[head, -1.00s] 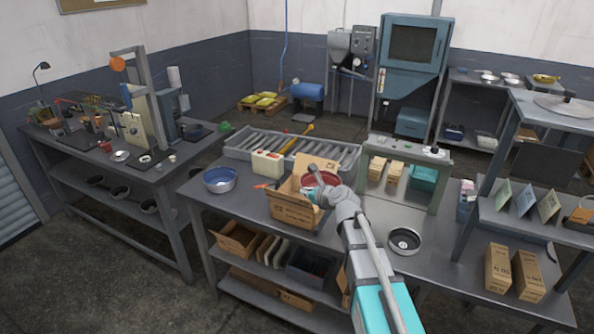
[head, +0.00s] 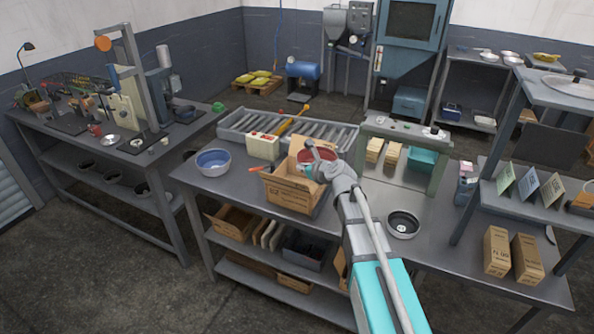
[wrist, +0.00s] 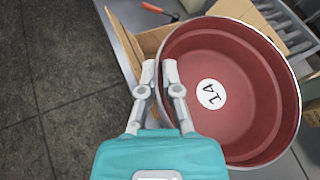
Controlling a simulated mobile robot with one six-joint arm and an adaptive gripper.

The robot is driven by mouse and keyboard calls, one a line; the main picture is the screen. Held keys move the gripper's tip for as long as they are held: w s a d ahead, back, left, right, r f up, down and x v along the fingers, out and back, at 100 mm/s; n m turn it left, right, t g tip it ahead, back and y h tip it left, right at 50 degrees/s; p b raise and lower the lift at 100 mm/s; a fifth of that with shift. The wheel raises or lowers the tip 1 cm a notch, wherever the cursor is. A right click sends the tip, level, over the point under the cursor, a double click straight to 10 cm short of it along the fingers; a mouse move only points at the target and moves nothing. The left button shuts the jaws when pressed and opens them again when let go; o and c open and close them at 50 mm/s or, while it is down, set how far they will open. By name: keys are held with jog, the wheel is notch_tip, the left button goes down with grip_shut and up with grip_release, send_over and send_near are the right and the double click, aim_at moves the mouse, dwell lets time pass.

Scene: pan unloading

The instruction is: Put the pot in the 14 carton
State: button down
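The red pot (wrist: 240,90) has a round white label "14" on its inside floor. In the head view the pot (head: 318,155) is at the open brown carton (head: 290,192) on the middle table, partly behind my wrist. My gripper (wrist: 160,68) has one finger inside the pot and one outside, closed on its left rim. In the head view my gripper (head: 316,168) is over the carton's right part. Cardboard flaps (wrist: 152,42) show beside and behind the pot in the wrist view. I cannot read the carton's marking or tell how deep the pot sits.
A blue bowl (head: 213,162) and a cream box with red buttons (head: 263,146) stand left of the carton. A dark pan (head: 403,225) lies to the right. A roller conveyor (head: 320,134) runs behind.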

jog(key=w+a+f+b, duration=0.2)
jog(key=w+f+b, duration=0.6)
jog(key=w, duration=0.3)
jog(key=shift+w+a+f, duration=0.25)
jog(key=shift+w+a, duration=0.05)
jog(key=shift+a, duration=0.05)
jog(key=shift+w+a+f+b, duration=0.1)
jog(key=shift+w+f+b, duration=0.1)
jog(key=shift+f+b, duration=0.8)
jog(key=shift+w+f+b, duration=0.2)
jog(key=shift+f+b, duration=0.8)
jog(key=shift+f+b, duration=0.6)
jog(key=shift+b, duration=0.05)
